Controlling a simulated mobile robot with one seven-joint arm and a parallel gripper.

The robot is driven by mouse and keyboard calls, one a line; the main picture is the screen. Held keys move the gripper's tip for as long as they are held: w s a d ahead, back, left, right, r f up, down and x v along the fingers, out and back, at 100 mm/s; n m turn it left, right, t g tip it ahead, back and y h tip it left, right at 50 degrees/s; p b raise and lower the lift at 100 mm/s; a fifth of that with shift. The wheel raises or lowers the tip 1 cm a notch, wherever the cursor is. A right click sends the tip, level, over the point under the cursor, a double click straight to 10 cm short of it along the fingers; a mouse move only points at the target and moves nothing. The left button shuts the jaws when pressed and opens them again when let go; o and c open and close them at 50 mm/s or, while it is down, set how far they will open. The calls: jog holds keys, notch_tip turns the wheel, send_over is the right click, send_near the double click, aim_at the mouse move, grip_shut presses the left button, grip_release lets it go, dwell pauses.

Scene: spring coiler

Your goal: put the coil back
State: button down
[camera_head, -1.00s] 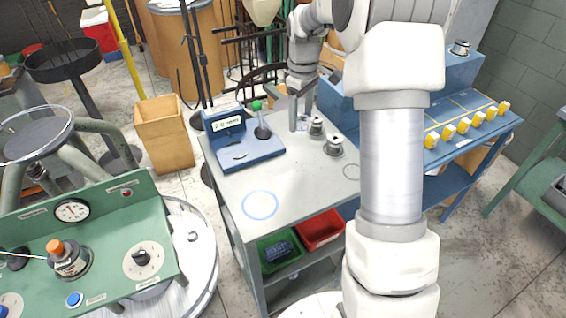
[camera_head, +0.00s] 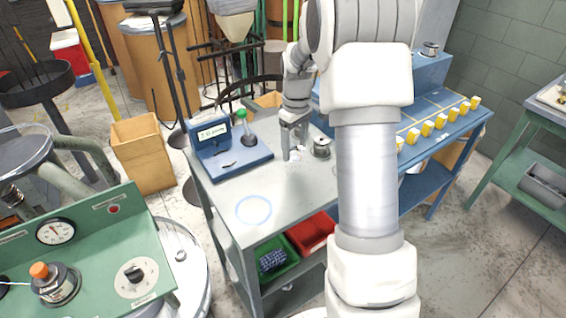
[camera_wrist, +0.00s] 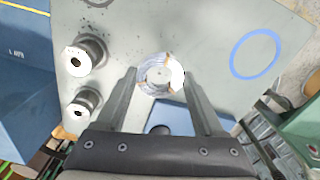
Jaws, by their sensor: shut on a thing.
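My gripper (camera_head: 291,150) is over the grey table (camera_head: 225,190). In the wrist view its two fingers (camera_wrist: 160,88) are shut on the coil (camera_wrist: 146,84), a pale, shiny ring with brownish marks. The coil also shows as a small whitish patch under the fingertips in the head view (camera_head: 297,155). I cannot tell exactly how high it is above the tabletop. A blue ring outline (camera_head: 254,224) is painted on the table's near part, apart from the gripper. It also shows at the right in the wrist view (camera_wrist: 234,66).
Two metal spools, one above (camera_wrist: 96,50) and one below (camera_wrist: 80,108) in the wrist view, stand beside the gripper. A blue device (camera_head: 235,163) with a green-knobbed lever is at the table's left. A blue bench (camera_head: 440,125) bears several yellow blocks. The tabletop around the blue ring is clear.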

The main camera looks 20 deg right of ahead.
aim_at(283, 170)
jog(key=shift+w+a+f, duration=0.45)
jog(key=shift+a, duration=0.2)
jog(key=shift+w+a+f, duration=0.45)
jog(key=shift+a, duration=0.15)
jog(key=shift+f+b, duration=0.35)
jog(key=shift+f, duration=1.65)
jog(key=shift+f, duration=0.1)
grip_release()
jog(key=shift+f, duration=0.1)
